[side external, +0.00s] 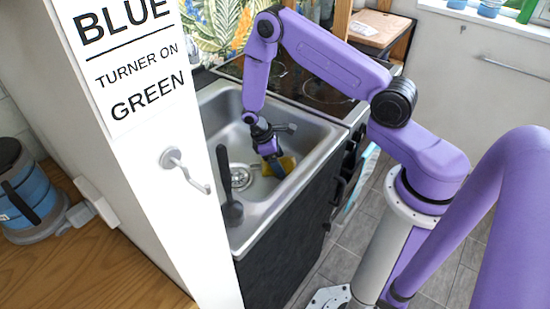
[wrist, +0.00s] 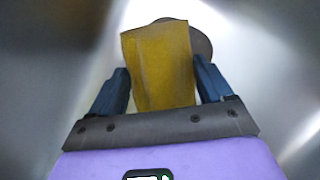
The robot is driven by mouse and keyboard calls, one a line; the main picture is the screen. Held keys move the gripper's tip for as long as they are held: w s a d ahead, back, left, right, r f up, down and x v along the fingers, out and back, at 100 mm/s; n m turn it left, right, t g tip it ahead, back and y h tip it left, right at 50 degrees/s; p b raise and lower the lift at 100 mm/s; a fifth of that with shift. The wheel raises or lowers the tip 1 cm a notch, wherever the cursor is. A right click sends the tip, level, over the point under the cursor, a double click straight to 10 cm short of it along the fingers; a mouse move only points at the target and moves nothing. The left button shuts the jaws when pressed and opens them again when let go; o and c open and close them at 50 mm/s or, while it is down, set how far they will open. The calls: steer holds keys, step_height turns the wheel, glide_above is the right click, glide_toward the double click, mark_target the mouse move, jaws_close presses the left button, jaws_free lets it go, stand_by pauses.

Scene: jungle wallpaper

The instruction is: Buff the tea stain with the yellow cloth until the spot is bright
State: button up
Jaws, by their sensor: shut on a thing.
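The yellow cloth (wrist: 158,65) is held between the two blue fingers of my gripper (wrist: 161,75) in the wrist view. A round grey-brown patch, which looks like the tea stain (wrist: 203,43), shows behind the cloth's far edge in the wrist view. The cloth hides much of it. I cannot tell whether the cloth touches the sink surface.
A black long-handled utensil (side external: 224,170) leans at the sink's left front. The drain (side external: 240,178) is on the sink floor left of my gripper. A white panel with a hook (side external: 188,170) rises at the left.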

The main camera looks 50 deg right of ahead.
mark_target(288, 171)
steer(key=shift+s+f, duration=0.2)
steer(key=shift+s, duration=0.85)
steer(key=shift+s+r, duration=0.2)
steer(key=shift+s, duration=0.95)
steer(key=shift+w, duration=0.1)
steer(key=shift+s+f, duration=0.15)
steer(key=shift+s, duration=0.65)
steer(key=shift+s+f, duration=0.1)
steer(key=shift+s, duration=0.65)
steer(key=shift+w+a+r, duration=0.1)
steer(key=shift+w+r, duration=0.1)
steer(key=shift+w, duration=1.45)
